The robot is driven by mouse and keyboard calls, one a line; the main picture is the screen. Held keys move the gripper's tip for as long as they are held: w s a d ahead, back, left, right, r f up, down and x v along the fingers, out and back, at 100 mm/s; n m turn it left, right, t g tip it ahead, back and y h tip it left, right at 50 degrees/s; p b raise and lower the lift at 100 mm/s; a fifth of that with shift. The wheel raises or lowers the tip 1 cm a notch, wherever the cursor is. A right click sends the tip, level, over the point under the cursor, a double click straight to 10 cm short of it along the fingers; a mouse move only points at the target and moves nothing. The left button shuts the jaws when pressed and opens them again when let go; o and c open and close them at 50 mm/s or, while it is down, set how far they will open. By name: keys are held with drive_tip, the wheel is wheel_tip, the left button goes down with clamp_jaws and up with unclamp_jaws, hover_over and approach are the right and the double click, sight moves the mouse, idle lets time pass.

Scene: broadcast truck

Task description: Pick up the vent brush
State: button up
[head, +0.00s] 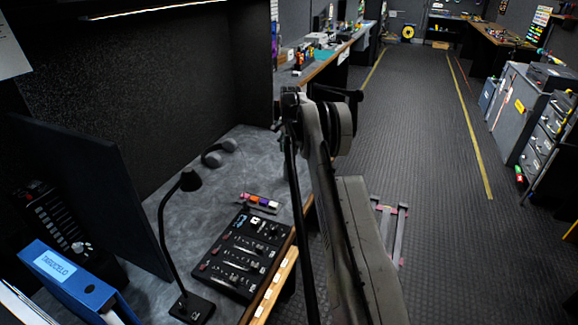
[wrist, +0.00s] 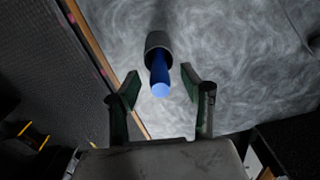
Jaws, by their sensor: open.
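A blue-handled object with a dark grey, rounded head, which looks like the vent brush (wrist: 158,65), shows in the wrist view against a mottled grey desk top (wrist: 240,60). The round blue end faces the camera. My gripper (wrist: 159,80) is open in the wrist view, with one finger on each side of the blue end and nothing gripped. The fingers look apart from it; the remaining distance is hard to judge. In the head view I cannot make out the brush or the fingers; my arm covers part of the desk.
In the head view, a lamp (head: 165,230), button panel (head: 245,252), headphones (head: 218,152) and blue binder (head: 75,285) are on the near desk. A dark monitor (head: 95,185) stands at left. The floor aisle (head: 420,110) is mostly clear. The wooden desk edge (wrist: 95,45) borders the wrist view's left.

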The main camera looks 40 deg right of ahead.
drive_tip(key=shift+f, duration=0.7)
clamp_jaws()
drive_tip(key=shift+r, duration=0.1)
